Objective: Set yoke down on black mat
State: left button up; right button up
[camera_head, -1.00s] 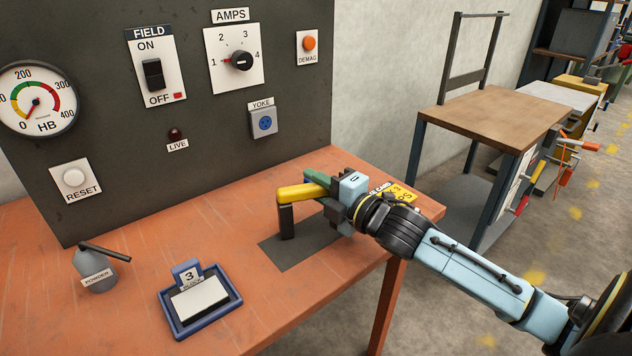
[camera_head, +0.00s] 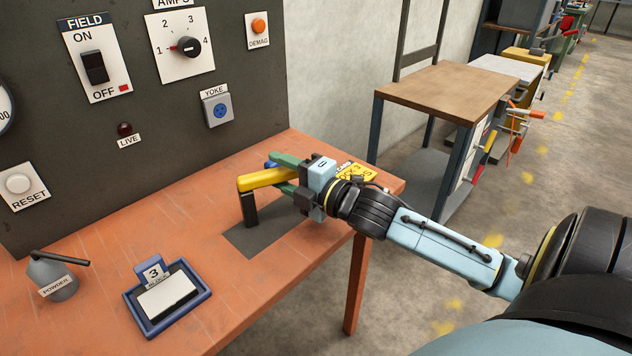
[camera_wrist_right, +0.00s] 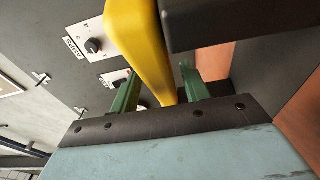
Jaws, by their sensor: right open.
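The yoke (camera_head: 264,179) has a yellow handle and dark legs. It stands upright on the black mat (camera_head: 250,240), its near leg appearing to meet the mat; the far leg is largely hidden behind my gripper. My right gripper (camera_head: 279,173) is open at the right end of the yellow handle, its green fingers on either side. In the right wrist view the yellow handle (camera_wrist_right: 138,45) passes between the two green fingers (camera_wrist_right: 160,88), with gaps showing. My left gripper is not in view.
A blue tray with block 3 (camera_head: 167,303) and a powder bottle (camera_head: 52,277) stand left on the orange bench (camera_head: 215,205). The dark control panel (camera_head: 170,125) rises behind.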

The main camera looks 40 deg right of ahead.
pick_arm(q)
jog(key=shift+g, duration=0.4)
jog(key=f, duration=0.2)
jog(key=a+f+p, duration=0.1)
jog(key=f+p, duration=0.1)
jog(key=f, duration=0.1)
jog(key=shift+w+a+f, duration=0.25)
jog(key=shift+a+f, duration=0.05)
pick_arm(e)
jog(key=v, duration=1)
jog(key=shift+r, duration=0.1)
